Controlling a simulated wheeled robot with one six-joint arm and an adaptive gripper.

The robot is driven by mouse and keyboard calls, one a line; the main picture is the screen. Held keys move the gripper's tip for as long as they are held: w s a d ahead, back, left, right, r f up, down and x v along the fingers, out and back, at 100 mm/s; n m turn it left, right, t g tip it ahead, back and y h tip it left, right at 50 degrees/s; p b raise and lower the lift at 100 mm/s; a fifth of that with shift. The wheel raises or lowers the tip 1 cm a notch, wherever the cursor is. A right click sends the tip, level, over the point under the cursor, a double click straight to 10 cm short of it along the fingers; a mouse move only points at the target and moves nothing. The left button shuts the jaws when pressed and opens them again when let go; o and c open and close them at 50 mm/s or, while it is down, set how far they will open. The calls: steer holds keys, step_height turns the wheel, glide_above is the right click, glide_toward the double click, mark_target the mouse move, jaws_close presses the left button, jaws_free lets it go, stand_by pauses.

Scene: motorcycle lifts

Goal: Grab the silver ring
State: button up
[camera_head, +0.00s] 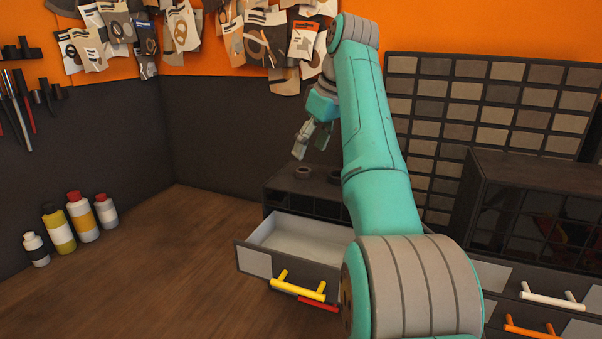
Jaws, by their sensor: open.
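Two small dark grey ring-shaped objects stand on the black cabinet top (276,181): one ring (302,172) on the left, and another ring (334,177) partly hidden by my arm. I cannot tell whether either is the silver ring; no clearly silver ring shows. My gripper (309,150) is open and empty, with its fingers pointing down. In the picture it appears just above the left ring, apart from it. How far it is from the rings in depth is hard to tell.
An open drawer (250,263) with a yellow handle (298,286) juts out below; its visible inside looks empty. A dark cabinet (540,205) stands at right. Several bottles (82,217) stand at left by the wall. The wooden floor at left is clear.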

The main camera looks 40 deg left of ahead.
mark_target(306, 177)
steer(key=shift+d+x, duration=0.15)
steer(key=shift+x, duration=1.15)
steer(key=shift+d+x, duration=0.2)
steer(key=shift+x, duration=1.1)
steer(key=shift+s+f, duration=0.1)
steer(key=shift+f, duration=0.05)
steer(key=c, duration=1.2)
